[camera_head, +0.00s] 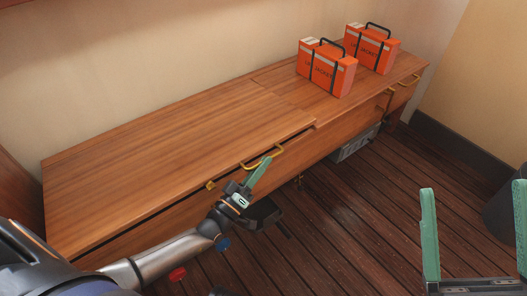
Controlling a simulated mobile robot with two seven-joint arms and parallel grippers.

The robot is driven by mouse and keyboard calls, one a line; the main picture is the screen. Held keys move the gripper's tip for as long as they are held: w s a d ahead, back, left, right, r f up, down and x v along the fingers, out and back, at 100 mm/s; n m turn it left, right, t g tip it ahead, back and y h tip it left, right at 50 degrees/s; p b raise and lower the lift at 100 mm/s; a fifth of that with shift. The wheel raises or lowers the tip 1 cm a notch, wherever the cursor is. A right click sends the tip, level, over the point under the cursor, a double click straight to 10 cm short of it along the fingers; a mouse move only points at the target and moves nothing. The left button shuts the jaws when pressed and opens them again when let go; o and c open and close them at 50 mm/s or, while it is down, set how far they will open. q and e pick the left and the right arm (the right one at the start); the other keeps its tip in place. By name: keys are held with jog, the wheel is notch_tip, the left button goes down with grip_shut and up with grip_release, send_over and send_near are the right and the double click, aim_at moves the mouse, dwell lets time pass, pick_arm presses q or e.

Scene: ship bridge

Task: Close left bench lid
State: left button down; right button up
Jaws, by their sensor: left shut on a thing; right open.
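The left bench lid (165,150) is a wide wooden panel on the left part of the long bench. It lies almost flat, with a thin dark gap under its front edge. A yellow handle (272,156) sits at its front edge. My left gripper (257,172) has its green fingers at this handle and is shut on it. My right gripper (475,235) is at the lower right, open and empty, with its green fingers wide apart, away from the bench.
Two orange life jacket cases (326,68) (371,48) stand on the right part of the bench. A grey box (355,142) is under the bench on the right. A dark bin (507,222) stands at the right edge. The dark plank floor (345,215) in front is mostly clear.

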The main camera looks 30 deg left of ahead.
pick_arm(q)
jog(key=shift+w+a+f, duration=0.15)
jog(key=shift+w+a, duration=0.05)
jog(key=shift+a, duration=0.35)
jog(key=c, duration=1.2)
grip_release()
jog(key=shift+s+d, duration=0.1)
jog(key=shift+d, duration=0.2)
jog(key=p+v, duration=0.2)
jog(key=v, duration=1)
jog(key=shift+s+a+f, duration=0.1)
jog(key=shift+s+f, duration=0.05)
jog(key=shift+s, duration=0.1)
jog(key=shift+s, duration=0.1)
